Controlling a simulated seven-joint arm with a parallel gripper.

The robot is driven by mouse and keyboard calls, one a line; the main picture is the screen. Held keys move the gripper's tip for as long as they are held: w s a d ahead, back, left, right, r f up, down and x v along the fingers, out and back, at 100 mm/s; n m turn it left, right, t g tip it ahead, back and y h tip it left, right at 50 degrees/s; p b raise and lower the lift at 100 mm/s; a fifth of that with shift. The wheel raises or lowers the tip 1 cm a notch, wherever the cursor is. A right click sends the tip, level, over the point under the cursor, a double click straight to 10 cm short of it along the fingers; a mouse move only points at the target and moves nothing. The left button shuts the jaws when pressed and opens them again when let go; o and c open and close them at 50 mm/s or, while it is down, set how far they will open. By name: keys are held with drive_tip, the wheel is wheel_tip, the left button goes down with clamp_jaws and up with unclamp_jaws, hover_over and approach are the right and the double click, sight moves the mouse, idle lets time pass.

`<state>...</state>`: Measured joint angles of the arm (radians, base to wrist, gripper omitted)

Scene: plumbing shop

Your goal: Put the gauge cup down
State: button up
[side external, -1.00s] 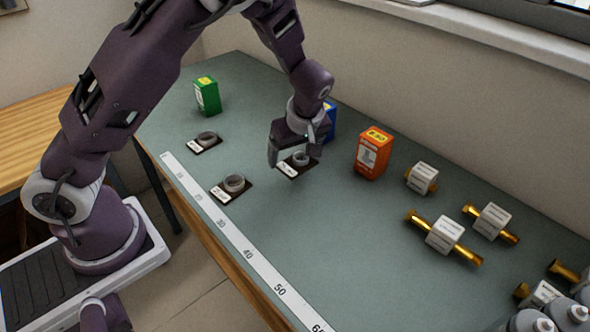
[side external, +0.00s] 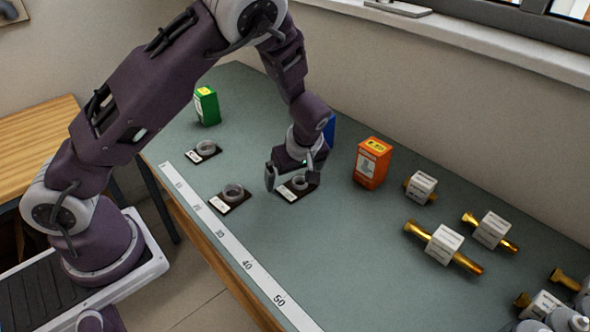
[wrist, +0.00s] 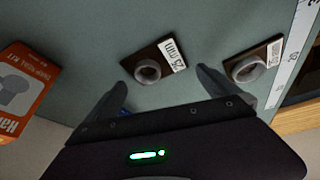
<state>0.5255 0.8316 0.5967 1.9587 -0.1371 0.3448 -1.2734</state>
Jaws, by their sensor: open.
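A grey ring-like cup (side external: 299,183) stands on a dark plate (side external: 288,195) with a white label. In the wrist view this cup (wrist: 147,70) is upright on its plate, and the label reads 25 mm. My gripper (side external: 295,174) is low over the bench at this cup, its fingers spread. In the wrist view my gripper (wrist: 162,80) is open and the cup shows past the fingertips, between them. I see no finger pressing on it. Two similar cups stand on labelled plates, one at the near edge (side external: 233,191) and one farther back (side external: 206,147).
A white ruler strip (side external: 232,248) runs along the near edge. A green box (side external: 207,106), a partly hidden blue box (side external: 330,130) and an orange box (side external: 372,163) stand on the bench. Brass fittings with white labels (side external: 444,245) lie to the right.

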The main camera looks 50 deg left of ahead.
drive_tip(key=s+d+r+m+h, duration=0.15)
drive_tip(key=s+r, duration=0.25)
drive_tip(key=r, duration=0.4)
drive_tip(key=s+d+r+m+h, duration=0.1)
drive_tip(key=s+d+r+h, duration=0.15)
drive_tip(key=r, duration=0.65)
drive_tip(key=s+r+m+t, duration=0.2)
drive_tip(key=s+r+m, duration=0.2)
drive_tip(key=s, duration=0.5)
drive_tip(key=s+r+m+t, duration=0.2)
drive_tip(key=s+r+m, duration=0.2)
drive_tip(key=s+m, duration=0.4)
drive_tip(key=s, duration=0.2)
drive_tip(key=shift+s+r, duration=0.15)
drive_tip(key=shift+s, duration=0.15)
drive_tip(key=shift+d, duration=0.1)
